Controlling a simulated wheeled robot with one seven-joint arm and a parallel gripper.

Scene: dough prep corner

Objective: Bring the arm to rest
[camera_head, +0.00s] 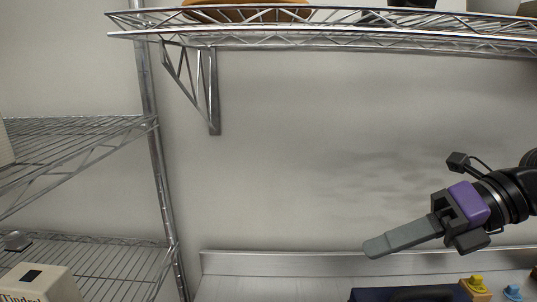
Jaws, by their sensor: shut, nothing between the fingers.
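My gripper (375,247) is at the right of the head view, at the end of my black arm with a purple band. Its grey fingers lie together and point left and slightly down. They are shut with nothing between them. The gripper is in the air in front of the pale wall, above the back of the steel worktop (240,290). It appears apart from everything around it.
A wire wall shelf (330,40) with a bracket (212,95) crosses the top. A wire rack (90,130) stands at the left, with a cream box (40,285) low there. A dark box (400,294), a yellow item (475,287) and a blue item (513,292) show at bottom right.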

